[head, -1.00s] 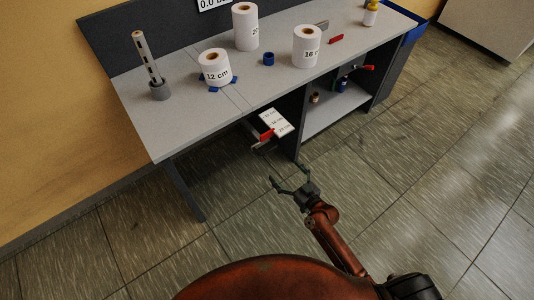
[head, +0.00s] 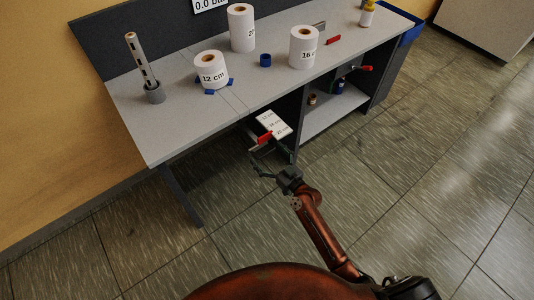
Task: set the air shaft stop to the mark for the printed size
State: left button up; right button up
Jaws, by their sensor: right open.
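The air shaft (head: 139,62) is a pale rod with dark marks, standing slightly tilted in a grey round base (head: 155,92) at the bench's left end. A blue ring (head: 265,60) sits on the bench between the rolls; I cannot tell whether it is the stop. A white card (head: 272,124) with several printed size lines, too small to read, lies below the bench's front edge by a red handle (head: 262,140). My right gripper (head: 271,156) is open and empty, just below the red handle and card. My left gripper is not in view.
White rolls marked 12 cm (head: 211,72), 20 (head: 241,30) and 16 (head: 303,50) stand on the bench (head: 180,125). Blue blocks lie around the 12 cm roll. A red-handled item (head: 333,40) and a yellow-capped bottle (head: 367,14) are farther right. An open shelf (head: 335,108) is underneath.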

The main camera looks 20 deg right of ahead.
aim_at(252, 136)
jog(key=shift+c, duration=0.6)
jog(key=c, duration=1.6)
jog(key=shift+o, duration=0.2)
jog(key=b+x, duration=0.1)
jog(key=x, duration=0.8)
jog(key=shift+w+a+f+b, duration=0.1)
jog(key=shift+w+f+b, duration=0.05)
jog(key=shift+w+b, duration=0.2)
jog(key=shift+w, duration=0.2)
jog(key=shift+a+r, duration=0.1)
jog(key=shift+r, duration=0.15)
